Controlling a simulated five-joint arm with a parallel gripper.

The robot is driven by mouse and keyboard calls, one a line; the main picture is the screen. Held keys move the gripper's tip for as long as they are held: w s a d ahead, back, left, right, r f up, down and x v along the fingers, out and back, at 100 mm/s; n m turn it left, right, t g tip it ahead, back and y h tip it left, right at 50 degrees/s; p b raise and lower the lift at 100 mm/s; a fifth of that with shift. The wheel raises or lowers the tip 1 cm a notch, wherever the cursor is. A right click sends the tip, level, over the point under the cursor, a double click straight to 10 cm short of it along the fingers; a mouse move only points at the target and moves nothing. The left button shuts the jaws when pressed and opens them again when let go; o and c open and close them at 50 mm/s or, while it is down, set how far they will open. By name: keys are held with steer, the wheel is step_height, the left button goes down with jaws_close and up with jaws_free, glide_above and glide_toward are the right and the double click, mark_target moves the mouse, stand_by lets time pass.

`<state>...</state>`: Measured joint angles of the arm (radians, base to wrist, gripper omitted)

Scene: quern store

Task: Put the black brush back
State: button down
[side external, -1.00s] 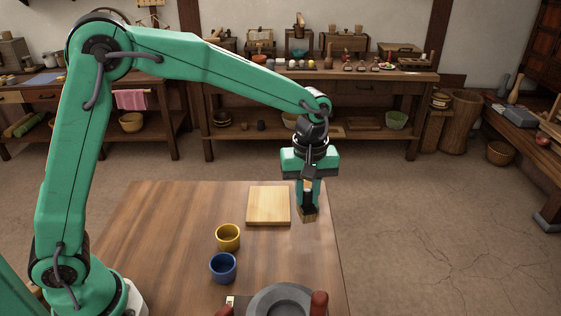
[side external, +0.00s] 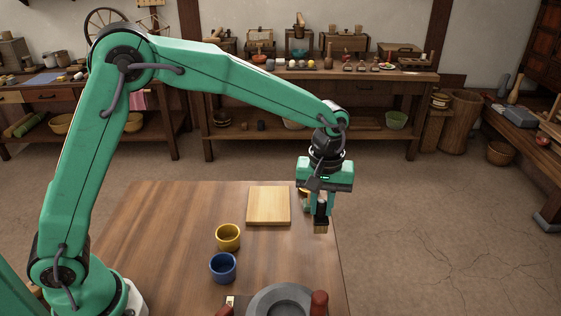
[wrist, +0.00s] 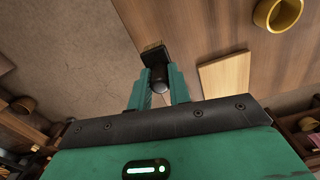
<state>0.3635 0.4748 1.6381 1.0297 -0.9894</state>
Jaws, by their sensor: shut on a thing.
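My gripper (side external: 320,207) is shut on the black brush (side external: 321,222) and holds it bristles down near the table's right edge. In the wrist view the brush (wrist: 155,55) has a black head with pale bristles, and its dark handle sits between the two green fingers of my gripper (wrist: 159,75). The brush appears to be above the table (side external: 160,235), but its exact height and whether it is past the edge are hard to tell. No holder for the brush can be made out clearly.
A pale wooden board (side external: 268,206) lies left of my gripper. A yellow cup (side external: 228,238) and a blue cup (side external: 223,268) stand on the table. A grey stone quern (side external: 262,300) with red-brown handles is at the front. A small yellowish thing (side external: 303,190) shows partly behind my gripper.

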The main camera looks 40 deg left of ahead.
steer(key=shift+w+a+f, duration=0.85)
steer(key=shift+a+f, duration=0.05)
steer(key=shift+f, duration=0.55)
steer(key=shift+w+a+f, duration=0.9)
steer(key=shift+a+f, duration=0.05)
steer(key=shift+f, duration=0.5)
steer(key=shift+w+a+f, duration=0.85)
steer(key=shift+a+f, duration=0.05)
steer(key=shift+f, duration=0.55)
steer(key=shift+f, duration=0.1)
steer(key=c, duration=1.3)
jaws_free()
step_height(320, 180, up, 12)
steer(key=shift+r, duration=0.2)
